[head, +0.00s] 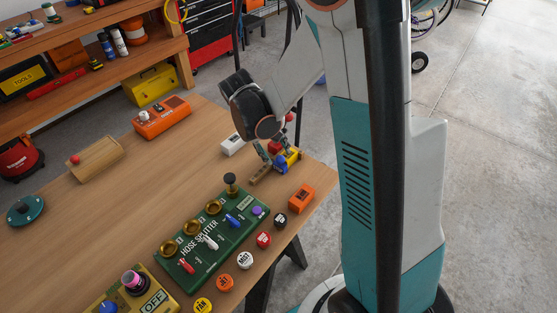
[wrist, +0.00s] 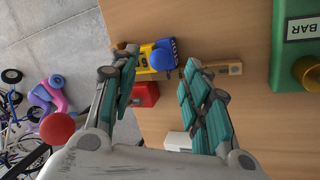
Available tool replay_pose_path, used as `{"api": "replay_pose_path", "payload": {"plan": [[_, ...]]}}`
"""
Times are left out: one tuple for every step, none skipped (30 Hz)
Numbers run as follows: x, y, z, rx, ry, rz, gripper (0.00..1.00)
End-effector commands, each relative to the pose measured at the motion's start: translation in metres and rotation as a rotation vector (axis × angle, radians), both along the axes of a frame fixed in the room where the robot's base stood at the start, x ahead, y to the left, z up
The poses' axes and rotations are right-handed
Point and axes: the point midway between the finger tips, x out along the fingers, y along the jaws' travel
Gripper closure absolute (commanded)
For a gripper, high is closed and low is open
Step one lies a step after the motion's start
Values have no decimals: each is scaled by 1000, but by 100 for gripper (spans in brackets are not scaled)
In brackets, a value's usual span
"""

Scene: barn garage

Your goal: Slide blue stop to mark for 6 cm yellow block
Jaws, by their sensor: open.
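The blue stop has a round blue knob (wrist: 163,60) and sits on a wooden rail (wrist: 228,68) with a slot and marks. In the head view the stop (head: 282,163) is low between my fingers. A yellow block (wrist: 147,50) lies right beside the stop at one end of the rail; it also shows in the head view (head: 293,155). My gripper (wrist: 160,62) is open, with one finger on each side of the blue knob in the wrist view. I cannot tell whether a finger touches it. The marks are too small to read.
A red block (wrist: 144,95) and a white box (wrist: 178,141) stand near the rail. An orange box (head: 301,198) sits near the table edge.

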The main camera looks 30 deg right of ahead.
Motion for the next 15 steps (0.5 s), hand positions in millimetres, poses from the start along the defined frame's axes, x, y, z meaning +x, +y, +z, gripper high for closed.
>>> {"api": "replay_pose_path", "payload": {"plan": [[0,-3,-12,0,0,-1,57],[0,-5,-16,0,0,0,57],[-1,-7,-21,0,1,0,57],[-1,-8,-25,0,1,0,57],[-1,-9,-28,0,1,0,57],[-1,-11,-31,0,1,0,57],[-1,-12,-34,0,1,0,57],[-1,-12,-36,0,1,0,57],[-1,-13,-38,0,1,0,57],[-1,-14,-39,0,1,0,57],[-1,-14,-40,0,1,0,57],[-1,-14,-41,0,1,1,57],[-1,-14,-41,0,0,1,57],[-2,-15,-41,0,0,1,57],[-2,-15,-41,0,0,1,57]]}}
